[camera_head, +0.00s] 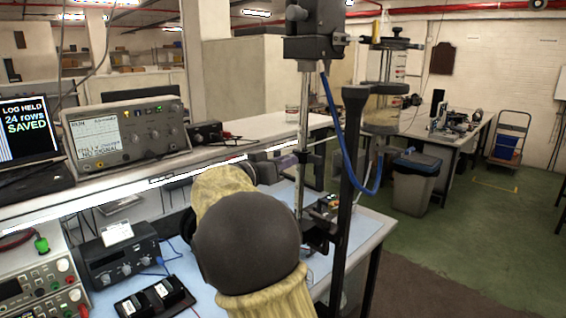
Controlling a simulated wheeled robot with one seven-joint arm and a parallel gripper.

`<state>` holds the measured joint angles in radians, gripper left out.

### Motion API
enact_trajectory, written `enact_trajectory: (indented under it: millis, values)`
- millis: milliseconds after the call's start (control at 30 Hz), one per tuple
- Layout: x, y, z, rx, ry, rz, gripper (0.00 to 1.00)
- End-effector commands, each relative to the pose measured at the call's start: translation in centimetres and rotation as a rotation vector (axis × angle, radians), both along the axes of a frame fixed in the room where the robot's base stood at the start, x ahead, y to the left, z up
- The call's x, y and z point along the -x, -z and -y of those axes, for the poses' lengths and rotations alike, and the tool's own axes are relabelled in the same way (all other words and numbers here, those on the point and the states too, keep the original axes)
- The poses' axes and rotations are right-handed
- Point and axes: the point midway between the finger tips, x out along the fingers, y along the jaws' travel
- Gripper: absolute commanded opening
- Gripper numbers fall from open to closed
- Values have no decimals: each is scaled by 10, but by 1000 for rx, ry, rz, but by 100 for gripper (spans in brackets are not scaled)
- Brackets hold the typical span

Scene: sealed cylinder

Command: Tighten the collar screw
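A vertical metal rod (302,150) hangs from a dark block (314,35) and runs down to a dark base fitting (318,232) on the bench. I cannot make out the collar screw on it; it is too small or hidden. My arm, with a beige sleeve and a dark round joint, fills the lower middle and covers part of the bench. My gripper (272,170) is mostly hidden behind the arm, just left of the rod. A small purple-grey piece (288,161) shows between it and the rod. I cannot tell whether my gripper holds it or touches the rod.
A clear cylinder (384,88) stands beside a dark post (349,190), with a blue hose (352,180) looping down. Left are an oscilloscope (126,131), a laptop screen (28,130) reading "LOG HELD 24 rows SAVED", and instruments. A grey bin (415,185) stands right; green floor is free there.

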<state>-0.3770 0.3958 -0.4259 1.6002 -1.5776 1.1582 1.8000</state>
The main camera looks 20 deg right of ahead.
Motion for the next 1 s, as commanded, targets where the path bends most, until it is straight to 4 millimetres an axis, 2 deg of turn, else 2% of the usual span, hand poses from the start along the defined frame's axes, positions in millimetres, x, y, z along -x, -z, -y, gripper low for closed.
enact_trajectory:
  millis: [333, 567, 1000]
  values:
    - [0, 1, -1, 7, -3, -20, 2]
    - [0, 3, -1, 36, -12, -98, 2]
    - [1, 3, -1, 154, -43, -426, 2]
